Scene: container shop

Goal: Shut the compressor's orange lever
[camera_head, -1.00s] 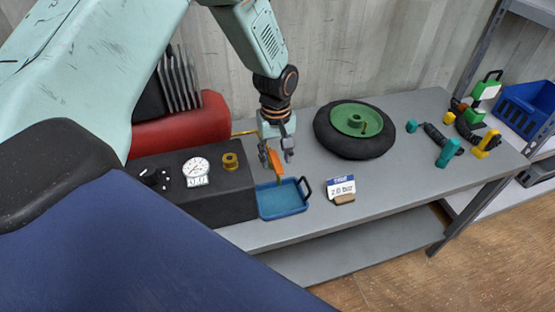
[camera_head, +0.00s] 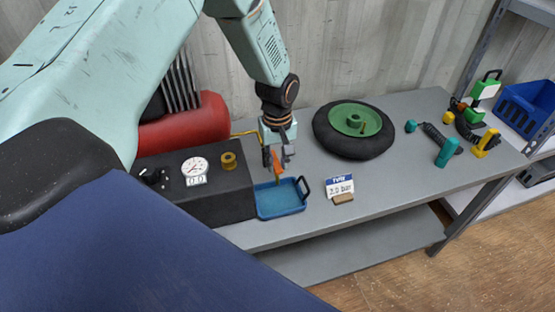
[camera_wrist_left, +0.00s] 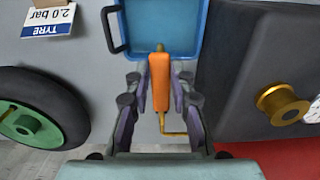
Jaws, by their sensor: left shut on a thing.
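The orange lever (camera_head: 277,168) stands beside the black compressor housing (camera_head: 222,203), just behind the blue tray. My left gripper (camera_head: 279,158) reaches down from above and is shut on the orange lever. In the left wrist view the lever (camera_wrist_left: 160,85) lies between the two grey fingers, with a brass tip at its far end and a thin brass pipe (camera_wrist_left: 176,134) at its near end. The compressor has a red tank (camera_head: 187,124), a white gauge (camera_head: 195,169) and a brass fitting (camera_head: 229,161). My right gripper is in neither view.
The blue tray (camera_head: 282,213) looks empty and has a black handle. A tyre card (camera_head: 341,185) reading 2.0 bar stands right of it. A wheel (camera_head: 353,131) with a green hub lies behind. Coloured tools (camera_head: 447,152) lie at the right end of the grey bench (camera_head: 400,183).

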